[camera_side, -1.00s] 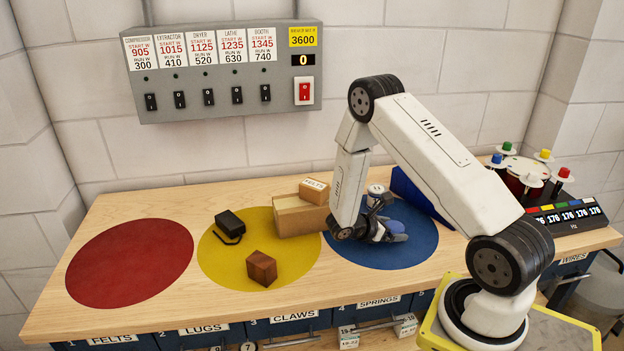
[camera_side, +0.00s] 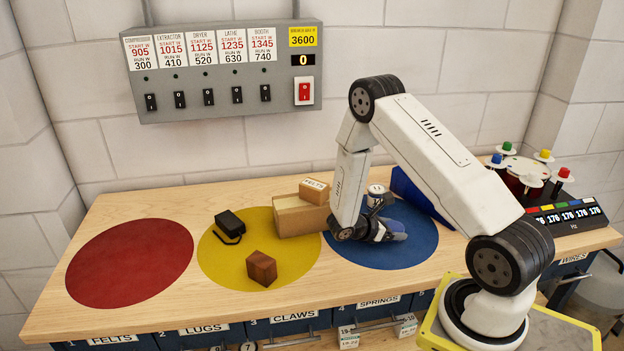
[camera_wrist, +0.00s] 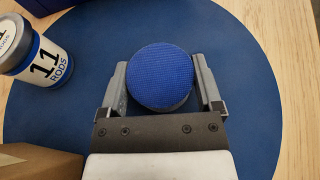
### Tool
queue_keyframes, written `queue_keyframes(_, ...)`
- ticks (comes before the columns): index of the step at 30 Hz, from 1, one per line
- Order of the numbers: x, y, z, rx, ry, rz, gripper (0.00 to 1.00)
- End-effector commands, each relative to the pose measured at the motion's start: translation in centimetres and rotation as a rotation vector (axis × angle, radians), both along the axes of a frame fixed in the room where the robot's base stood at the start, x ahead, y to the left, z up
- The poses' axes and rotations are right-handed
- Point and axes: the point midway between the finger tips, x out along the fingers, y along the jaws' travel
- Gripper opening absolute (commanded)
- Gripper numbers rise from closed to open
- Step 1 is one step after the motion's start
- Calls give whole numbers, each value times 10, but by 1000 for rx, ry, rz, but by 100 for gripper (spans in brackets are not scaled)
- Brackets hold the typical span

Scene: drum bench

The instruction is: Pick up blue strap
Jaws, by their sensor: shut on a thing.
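The blue strap (camera_wrist: 160,76) shows in the wrist view as a round, woven blue top, like a rolled strap, between the two fingers of my gripper (camera_wrist: 162,85). The fingers are shut on it from the left and right. In the side view my gripper (camera_side: 386,232) is low over the blue disc (camera_side: 415,250) on the bench. The strap is largely hidden there behind my wrist and fingers. I cannot tell whether it touches the bench.
A jar labelled 11 RODS (camera_wrist: 38,55) stands close left of my gripper in the wrist view. A cardboard box (camera_side: 297,217) is left of my wrist. A brown block (camera_side: 261,268) and a black item (camera_side: 230,223) lie on the yellow disc. The red disc (camera_side: 130,262) is clear.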

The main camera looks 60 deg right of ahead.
Motion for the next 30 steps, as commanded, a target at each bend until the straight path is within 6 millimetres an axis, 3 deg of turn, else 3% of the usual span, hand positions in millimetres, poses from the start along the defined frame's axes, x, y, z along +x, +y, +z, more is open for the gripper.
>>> queue_keyframes(8,0,0,6,-1,0,0,24)
queue_keyframes(17,1,-1,32,-4,-2,1,24)
queue_keyframes(30,-34,27,85,-3,-1,1,24)
